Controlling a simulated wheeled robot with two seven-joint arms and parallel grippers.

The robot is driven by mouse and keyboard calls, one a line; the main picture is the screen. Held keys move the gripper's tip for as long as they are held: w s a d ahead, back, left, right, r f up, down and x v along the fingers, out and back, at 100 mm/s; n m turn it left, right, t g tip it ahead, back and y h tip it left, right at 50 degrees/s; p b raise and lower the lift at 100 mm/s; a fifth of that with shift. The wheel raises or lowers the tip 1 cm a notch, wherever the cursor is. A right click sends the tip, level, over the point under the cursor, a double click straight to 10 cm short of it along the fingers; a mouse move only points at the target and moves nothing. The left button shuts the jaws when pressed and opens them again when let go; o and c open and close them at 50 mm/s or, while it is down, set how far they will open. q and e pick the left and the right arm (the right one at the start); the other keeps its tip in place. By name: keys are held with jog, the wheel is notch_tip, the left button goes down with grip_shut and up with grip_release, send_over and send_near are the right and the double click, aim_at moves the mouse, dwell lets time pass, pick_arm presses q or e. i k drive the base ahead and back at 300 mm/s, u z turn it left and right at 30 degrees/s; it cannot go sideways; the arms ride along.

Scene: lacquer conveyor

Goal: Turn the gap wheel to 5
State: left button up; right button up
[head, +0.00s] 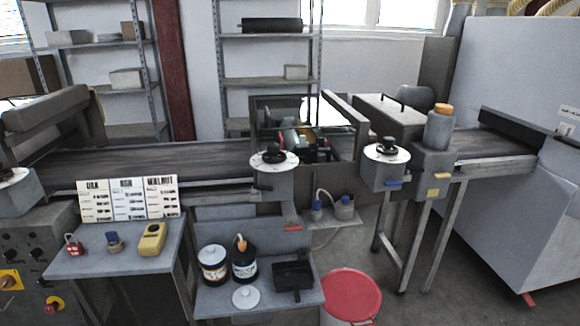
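Several wheels with black knobs on round white dials show along the conveyor line. One wheel (274,155) sits on a grey post at the front edge of the conveyor, near the middle. Another wheel (387,150) sits on a grey box to its right. A third dial (12,177) is partly cut off at the left edge. The dial numbers are too small to read, and I cannot tell which wheel is the gap wheel. Neither of my grippers shows in the head view.
A side table (70,264) at left holds a padlock, a small blue-topped item, a yellow device (152,239) and printed cards (128,199). A lower shelf (215,300) holds two cans (213,264) and a black tray (293,275). A red-topped drum (350,294) stands on the floor.

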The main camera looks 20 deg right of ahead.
aim_at(274, 150)
jog(key=u, duration=0.3)
jog(key=k, duration=0.25)
jog(key=z, duration=1.05)
jog(key=i, duration=1.1)
jog(key=u, duration=0.85)
